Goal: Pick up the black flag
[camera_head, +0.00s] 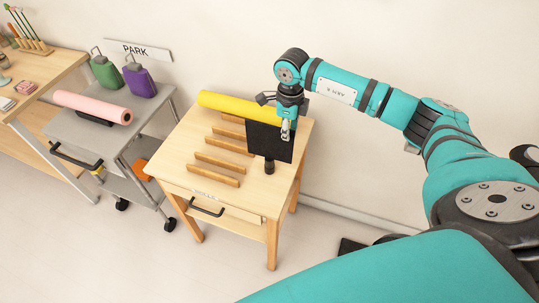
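The black flag (262,140) is a dark square panel with a short dark handle or foot at its lower edge. It stands upright at the right part of the light wooden table (178,163). My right gripper (287,131) points down at the flag's upper right part and overlaps it in the picture. I cannot tell whether its fingers touch the flag or how far apart they are. My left gripper is not in view.
A yellow roll (238,108) lies along the table's back, behind several low wooden slats (217,162). A grey cart (88,130) at left holds a pink roll (92,107), a green bottle (104,73) and a purple bottle (139,80). A wall stands behind.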

